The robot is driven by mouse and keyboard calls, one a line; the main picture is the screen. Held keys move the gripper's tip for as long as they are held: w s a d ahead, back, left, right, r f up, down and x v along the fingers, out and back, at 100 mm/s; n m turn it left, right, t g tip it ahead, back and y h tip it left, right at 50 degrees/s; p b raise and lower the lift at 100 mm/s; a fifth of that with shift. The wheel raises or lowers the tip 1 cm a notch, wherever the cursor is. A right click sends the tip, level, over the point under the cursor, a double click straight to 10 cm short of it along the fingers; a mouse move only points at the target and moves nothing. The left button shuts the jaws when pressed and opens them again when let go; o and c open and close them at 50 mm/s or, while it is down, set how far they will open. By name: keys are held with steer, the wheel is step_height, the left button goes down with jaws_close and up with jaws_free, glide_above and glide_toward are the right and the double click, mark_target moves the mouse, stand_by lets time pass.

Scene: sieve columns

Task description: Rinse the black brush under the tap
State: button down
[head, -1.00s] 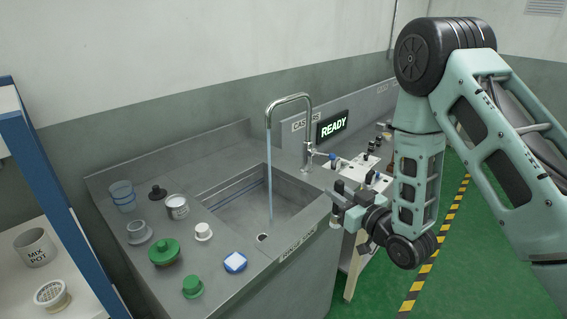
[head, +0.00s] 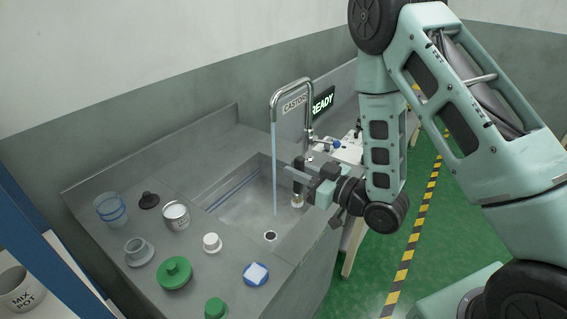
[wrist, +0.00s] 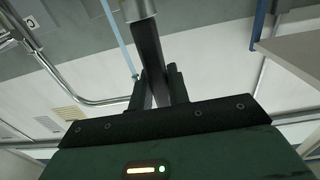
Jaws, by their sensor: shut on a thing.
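My gripper (head: 308,178) is shut on the black brush, above the right side of the sink. In the wrist view the brush (wrist: 148,48) shows as a dark handle between the fingers, with a metal-coloured part at the top edge. In the head view the brush's pale lower end (head: 297,198) hangs below the fingers; its bristles are too small to tell. The curved metal tap (head: 291,95) is running. Its thin blue stream (head: 274,170) falls into the sink (head: 243,195), just left of the gripper and apart from the brush. The stream also shows in the wrist view (wrist: 117,38).
Left of the sink stand a blue clear cup (head: 111,209), a black knobbed piece (head: 149,200), a can (head: 176,215), a grey cup (head: 138,251), a white piece (head: 212,243), green pieces (head: 174,273) and a blue-white block (head: 255,273). A READY sign (head: 322,102) stands behind the tap.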

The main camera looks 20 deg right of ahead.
steer(key=shift+w+a+f+b, duration=0.1)
steer(key=shift+w+f+b, duration=0.25)
steer(key=shift+b, duration=0.9)
steer(key=w+b, duration=0.1)
steer(key=b, duration=0.2)
steer(key=shift+w, duration=0.1)
steer(key=b, duration=0.3)
steer(key=shift+w, duration=0.35)
steer(key=w+f, duration=0.2)
steer(key=w, duration=0.9)
steer(key=shift+w+a, duration=0.25)
steer(key=shift+a, duration=0.05)
steer(key=s+b, duration=0.2)
steer(key=s, duration=0.6)
steer(key=shift+d, duration=0.2)
